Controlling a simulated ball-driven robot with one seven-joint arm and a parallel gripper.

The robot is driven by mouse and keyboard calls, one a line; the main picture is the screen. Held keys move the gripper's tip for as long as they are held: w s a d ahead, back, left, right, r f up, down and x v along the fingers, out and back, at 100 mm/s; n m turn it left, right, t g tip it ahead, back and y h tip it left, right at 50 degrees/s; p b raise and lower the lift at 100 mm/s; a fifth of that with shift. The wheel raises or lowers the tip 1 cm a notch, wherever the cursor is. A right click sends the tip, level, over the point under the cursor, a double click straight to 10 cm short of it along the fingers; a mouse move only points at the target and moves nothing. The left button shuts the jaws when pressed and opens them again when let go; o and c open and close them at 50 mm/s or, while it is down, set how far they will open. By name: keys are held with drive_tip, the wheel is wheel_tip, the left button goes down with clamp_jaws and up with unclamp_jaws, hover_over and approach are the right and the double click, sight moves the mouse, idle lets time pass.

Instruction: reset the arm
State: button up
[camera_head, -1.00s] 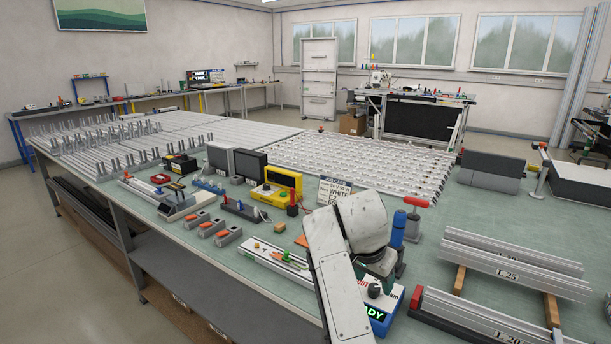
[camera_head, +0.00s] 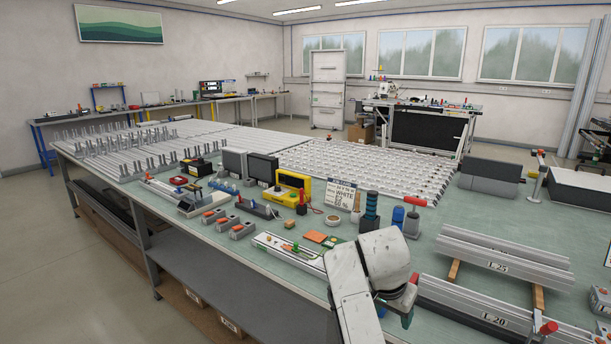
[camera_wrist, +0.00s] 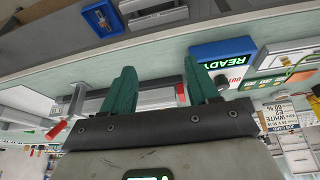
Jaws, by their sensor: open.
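My arm (camera_head: 362,278) reaches in from the bottom edge of the head view, over the front of the green bench. My gripper (camera_wrist: 160,88) shows in the wrist view as two teal fingers spread apart, with nothing held between them. In the head view its end (camera_head: 404,308) is partly hidden behind the wrist. A blue box with a green READY display (camera_wrist: 222,62) is beside the right finger in the wrist view. I do not make it out in the head view.
Aluminium profiles (camera_head: 503,262) lie right of my arm; an end clamp with a red handle (camera_wrist: 55,130) shows in the wrist view. A blue cylinder (camera_head: 397,217), a yellow device (camera_head: 291,187) and a sign card (camera_head: 340,194) stand behind. Floor at left is clear.

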drive_tip(key=s+d+f+n, duration=0.1)
drive_tip(key=s+d+f, duration=0.2)
drive_tip(key=s+f, duration=0.25)
drive_tip(key=s+d+f+n+g+y, duration=0.1)
drive_tip(key=s+d+f, duration=0.1)
drive_tip(key=s+f, duration=0.4)
drive_tip(key=s+d+f+n, duration=0.1)
drive_tip(key=s+d+f, duration=0.25)
drive_tip(key=s, duration=0.35)
drive_tip(key=s+f+n+y, duration=0.1)
drive_tip(key=s+n, duration=0.1)
drive_tip(key=s, duration=1)
drive_tip(key=s+f+n+g, duration=0.1)
drive_tip(key=s+f+n, duration=0.1)
drive_tip(key=s, duration=1.1)
drive_tip(key=shift+d+f+n+y, duration=0.15)
drive_tip(key=shift+d+n+y, duration=0.15)
drive_tip(key=shift+d+y, duration=0.1)
